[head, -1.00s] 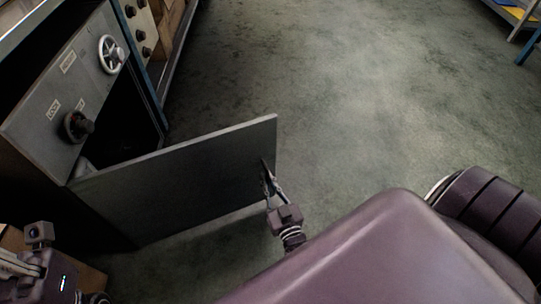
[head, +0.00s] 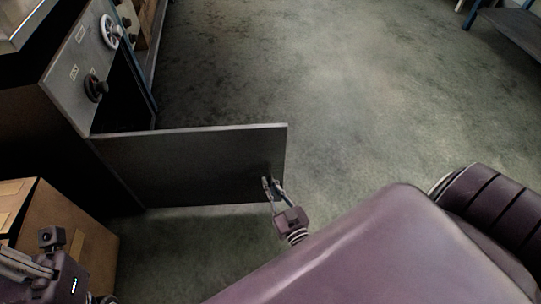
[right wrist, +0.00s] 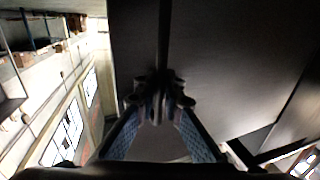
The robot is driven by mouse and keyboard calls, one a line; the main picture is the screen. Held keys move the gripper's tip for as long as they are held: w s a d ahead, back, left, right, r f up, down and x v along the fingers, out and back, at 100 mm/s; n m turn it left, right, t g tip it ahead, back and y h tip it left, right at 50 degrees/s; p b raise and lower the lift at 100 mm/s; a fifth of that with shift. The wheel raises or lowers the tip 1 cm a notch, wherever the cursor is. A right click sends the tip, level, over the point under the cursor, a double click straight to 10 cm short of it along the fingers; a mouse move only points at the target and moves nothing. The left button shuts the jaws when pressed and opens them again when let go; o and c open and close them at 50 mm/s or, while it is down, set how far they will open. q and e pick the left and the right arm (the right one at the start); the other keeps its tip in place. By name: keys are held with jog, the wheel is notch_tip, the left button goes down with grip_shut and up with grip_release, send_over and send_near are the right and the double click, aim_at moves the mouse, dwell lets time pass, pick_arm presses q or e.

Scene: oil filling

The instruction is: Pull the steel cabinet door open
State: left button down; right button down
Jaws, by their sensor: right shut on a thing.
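The steel cabinet door (head: 190,165) is a flat dark grey panel, swung wide open from the grey cabinet (head: 85,70) on the left. My right gripper (head: 268,184) is at the door's face near its free right edge, shut on the door handle. In the right wrist view the fingertips (right wrist: 160,88) close around the handle (right wrist: 163,40), a thin dark bar against the dark panel; the fingers hide part of it. Part of my left gripper (head: 25,265) shows at the lower left, away from the door; its fingers are not clear.
A cardboard box (head: 60,225) stands at the lower left, below the cabinet. The cabinet front carries a metal handwheel (head: 110,31) and a dark knob (head: 95,88). The floor (head: 370,100) right of the door is clear. A blue-legged table (head: 510,30) stands at the top right.

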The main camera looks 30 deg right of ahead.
aim_at(264, 157)
dwell(0.3)
jog(key=c, duration=2.1)
grip_release()
jog(key=shift+r, duration=0.1)
jog(key=shift+r, duration=4.9)
jog(key=shift+s, duration=0.15)
